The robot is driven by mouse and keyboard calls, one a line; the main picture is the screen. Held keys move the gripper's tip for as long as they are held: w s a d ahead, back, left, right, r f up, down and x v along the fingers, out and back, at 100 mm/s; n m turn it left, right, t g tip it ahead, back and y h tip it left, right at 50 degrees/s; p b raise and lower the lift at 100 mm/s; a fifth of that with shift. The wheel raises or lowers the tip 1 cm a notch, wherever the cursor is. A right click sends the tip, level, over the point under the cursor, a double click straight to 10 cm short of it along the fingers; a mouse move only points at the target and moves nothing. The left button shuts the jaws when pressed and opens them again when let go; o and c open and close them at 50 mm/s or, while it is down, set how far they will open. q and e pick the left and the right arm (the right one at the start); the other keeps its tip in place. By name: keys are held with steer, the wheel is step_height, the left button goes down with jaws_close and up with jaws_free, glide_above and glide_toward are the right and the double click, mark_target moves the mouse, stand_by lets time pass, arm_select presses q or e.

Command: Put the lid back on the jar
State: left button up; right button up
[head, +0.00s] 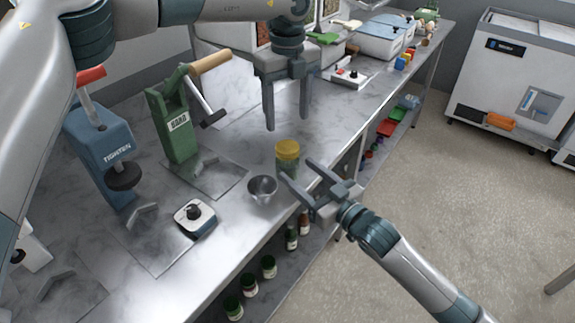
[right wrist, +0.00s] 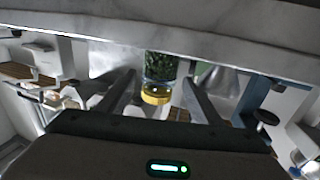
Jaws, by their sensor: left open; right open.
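The jar (head: 287,170), clear with green contents, stands upright on the worktop near its front edge. The yellow lid (head: 288,149) is on top of the jar; I cannot tell whether it is fastened. In the right wrist view the jar (right wrist: 158,66) and lid (right wrist: 155,97) appear upside down, between the finger lines. My left gripper (head: 287,124) is open and empty, pointing down above and slightly behind the lid. My right gripper (head: 297,169) is open, coming in from the front right, its fingers pointed at the jar without closing on it.
A metal bowl (head: 262,189) stands just left of the jar. A white device with a black knob (head: 195,217), a green press (head: 176,125) and a blue press (head: 104,150) stand farther left. Small jars (head: 269,267) stand on the shelf below.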

mark_target(287, 146)
steer(key=shift+x, duration=2.85)
steer(key=shift+c, duration=0.3)
jaws_close()
arm_select(q)
steer(key=shift+s+d, duration=0.1)
steer(key=shift+s+d+f, duration=0.1)
steer(key=shift+a, duration=0.2)
steer(key=shift+w+f, duration=0.2)
steer(key=shift+f, duration=3.75)
